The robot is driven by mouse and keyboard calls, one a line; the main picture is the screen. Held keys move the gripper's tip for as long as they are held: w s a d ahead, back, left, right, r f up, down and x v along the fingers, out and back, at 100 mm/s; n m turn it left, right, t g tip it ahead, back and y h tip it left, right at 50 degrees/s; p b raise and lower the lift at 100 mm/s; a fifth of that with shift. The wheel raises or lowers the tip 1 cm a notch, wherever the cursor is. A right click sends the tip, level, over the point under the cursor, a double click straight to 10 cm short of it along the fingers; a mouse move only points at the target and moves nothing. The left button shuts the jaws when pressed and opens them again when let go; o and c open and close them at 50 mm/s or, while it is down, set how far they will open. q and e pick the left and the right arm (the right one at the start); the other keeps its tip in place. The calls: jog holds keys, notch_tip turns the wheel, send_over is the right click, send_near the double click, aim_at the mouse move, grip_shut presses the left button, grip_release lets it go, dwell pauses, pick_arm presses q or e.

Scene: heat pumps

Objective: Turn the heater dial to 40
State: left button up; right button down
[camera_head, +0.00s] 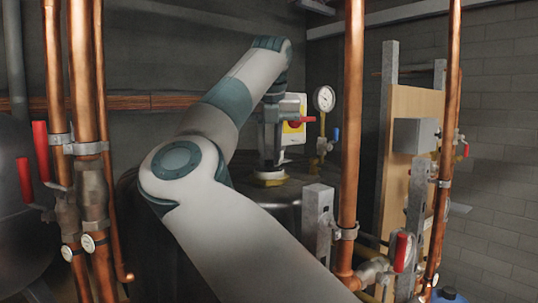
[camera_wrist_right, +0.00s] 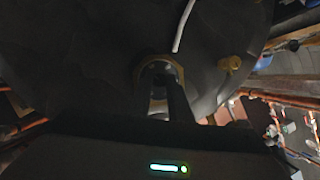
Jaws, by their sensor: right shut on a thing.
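My right arm spans the middle of the head view, and its gripper (camera_head: 268,168) points straight down at the top of a dark tank (camera_head: 290,197). The heater dial (camera_head: 268,178) shows there as a small pale yellowish ring under the fingertips. In the right wrist view my right gripper (camera_wrist_right: 160,98) is shut on the dial, whose brownish rim (camera_wrist_right: 178,70) shows around the fingers. The dial's marks and setting cannot be read, and the fingers hide its middle. My left gripper is not in view.
Copper pipes with red-handled valves (camera_head: 40,150) stand at the left. Another copper pipe (camera_head: 354,110) rises just right of the tank. A round gauge (camera_head: 324,98) and a white box with a yellow label (camera_head: 293,112) are behind. A yellowish fitting (camera_wrist_right: 231,63) sits beside the dial.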

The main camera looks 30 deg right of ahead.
jog(key=n+y+b, duration=0.1)
jog(key=n+b, duration=0.2)
jog(key=shift+d+f+t, duration=0.1)
jog(key=shift+d+t, duration=0.05)
jog(key=shift+t, duration=0.15)
jog(key=n+y+b, duration=0.1)
jog(key=n, duration=0.1)
jog(key=shift+d+n+b, duration=0.1)
jog(key=shift+n+b, duration=0.2)
jog(key=shift+n, duration=0.1)
jog(key=shift+n+y+b, duration=0.3)
jog(key=shift+n+y, duration=0.1)
jog(key=shift+n, duration=0.5)
jog(key=c, duration=1.6)
grip_release()
jog(key=shift+c, duration=0.2)
jog(key=shift+r, duration=0.2)
jog(key=p+v, duration=0.6)
jog(key=v, duration=1.1)
jog(key=shift+s, duration=0.15)
